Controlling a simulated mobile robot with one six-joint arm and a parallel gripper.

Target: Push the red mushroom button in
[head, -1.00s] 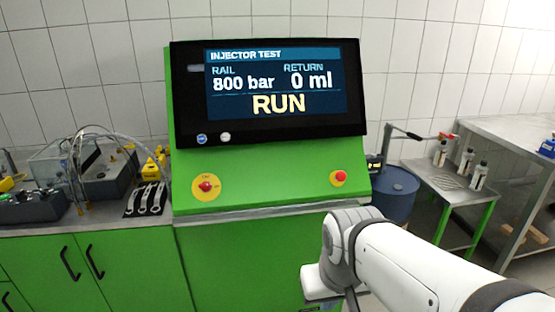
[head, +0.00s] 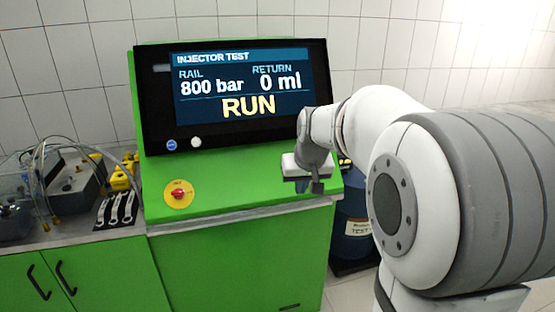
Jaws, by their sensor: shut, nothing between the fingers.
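The green test bench (head: 240,265) stands in front of me with its screen reading INJECTOR TEST, 800 bar, 0 ml and RUN.
My arm fills the right side of the view. A blue drum (head: 352,235) stands right of the bench, partly hidden. On the left, a worktop holds wrenches (head: 117,208), yellow items and hoses. The panel between switch and gripper is clear.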

